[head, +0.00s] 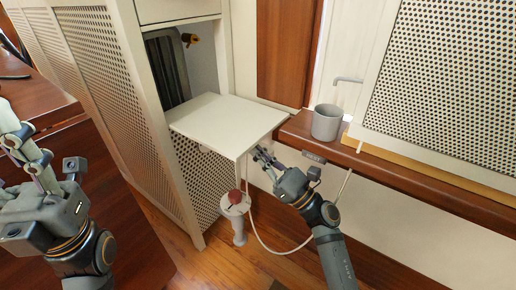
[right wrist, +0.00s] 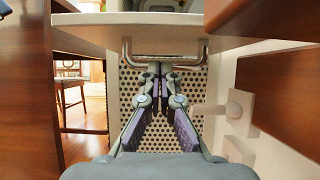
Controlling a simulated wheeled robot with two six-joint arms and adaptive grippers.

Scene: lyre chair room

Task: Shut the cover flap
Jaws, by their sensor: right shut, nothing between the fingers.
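The cover flap (head: 228,117) is a cream panel standing open, folded out roughly level from the cabinet front below a dark compartment. In the right wrist view its edge (right wrist: 165,18) crosses the top, with a metal bar handle (right wrist: 200,60) below it. My right gripper (head: 260,153) is shut and empty, just under the flap's right corner. In the right wrist view its fingertips (right wrist: 159,70) point at the handle and overlap the bar; I cannot tell whether they touch it. My left gripper (head: 35,165) is at the left edge, away from the flap; its fingertips are not clear.
A grey mug (head: 326,122) stands on the wooden ledge (head: 400,165) to the right. A wooden desk (head: 110,215) fills the left. Perforated panels line the cabinet.

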